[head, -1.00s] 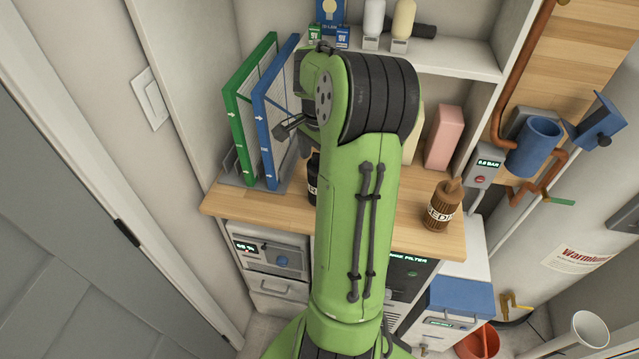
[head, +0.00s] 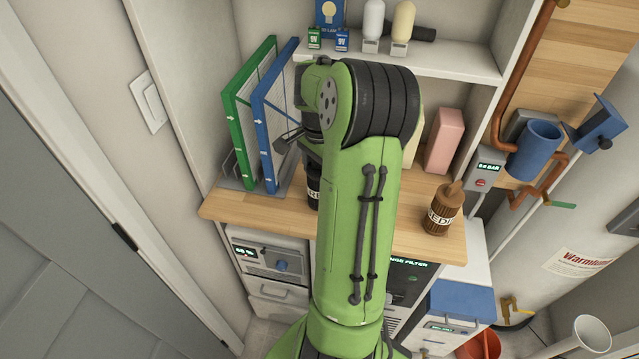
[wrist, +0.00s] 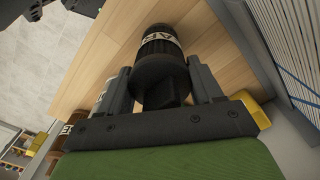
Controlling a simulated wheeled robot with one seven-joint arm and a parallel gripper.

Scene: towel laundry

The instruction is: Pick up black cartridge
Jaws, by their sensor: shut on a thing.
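The black cartridge (wrist: 160,55) is a dark, ribbed cylinder with a white lettered label. In the wrist view it sits between the two fingers of my gripper (wrist: 158,72), which is shut on it around its near end. In the head view part of the cartridge (head: 313,188) shows at the left edge of my green arm, over the wooden counter (head: 240,208). My arm hides the rest of it and most of the gripper. I cannot tell whether the cartridge still touches the counter.
A green and a blue framed panel (head: 268,125) stand in a rack left of the gripper. A brown bottle (head: 442,208) and a pink box (head: 444,140) stand right of my arm. Above is a white shelf (head: 455,62) with bulbs, batteries and a dark cylinder (head: 424,33).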

